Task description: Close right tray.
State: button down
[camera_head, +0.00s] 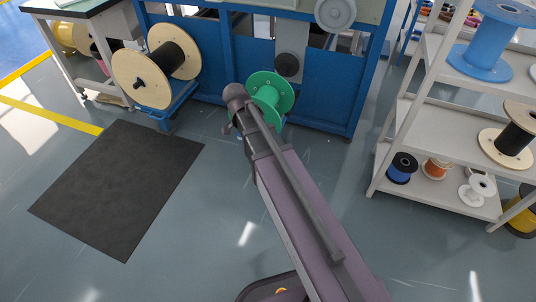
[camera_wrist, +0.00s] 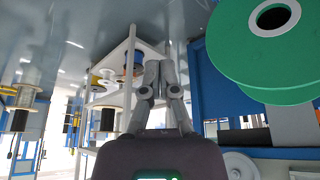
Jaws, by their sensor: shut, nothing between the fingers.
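A green spool (camera_head: 268,98) stands at the front of the blue machine (camera_head: 320,85), just beyond the end of my arm. It looms large at the upper right of the wrist view (camera_wrist: 258,76). My arm covers the space below it, and I cannot clearly make out a right tray there. A blue tray (camera_head: 178,104) juts out at the machine's left side under a wooden spool (camera_head: 157,74). My gripper (camera_wrist: 161,66) is shut and empty, left of the green spool in the wrist view and apart from it. In the head view my arm hides the fingers.
A shelf rack (camera_head: 440,120) with several spools stands at the right. A dark mat (camera_head: 118,185) lies on the floor at the left. The floor between the machine and the rack is clear. A table (camera_head: 72,10) stands at the upper left.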

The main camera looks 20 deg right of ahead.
jog(key=w+a+f+m+h+b, duration=0.1)
jog(key=w+f+m+b, duration=0.2)
jog(key=f+b, duration=0.4)
jog(key=w+a+f+m+t+h+b, duration=0.1)
jog(key=w+f+m+b, duration=0.3)
jog(key=f+b, duration=0.4)
jog(key=shift+w+f+m+b, duration=0.2)
jog(key=shift+m+b, duration=0.3)
jog(key=shift+m, duration=0.3)
jog(key=shift+w+d+f+b, duration=0.8)
jog(key=shift+d+f+b, duration=0.5)
jog(key=shift+d, duration=0.05)
jog(key=shift+w+d+f+b, duration=0.75)
jog(key=shift+d+f+b, duration=0.6)
jog(key=shift+d, duration=0.05)
jog(key=shift+w+d+f+b, duration=0.8)
jog(key=shift+d+f+b, duration=0.5)
jog(key=shift+d, duration=0.05)
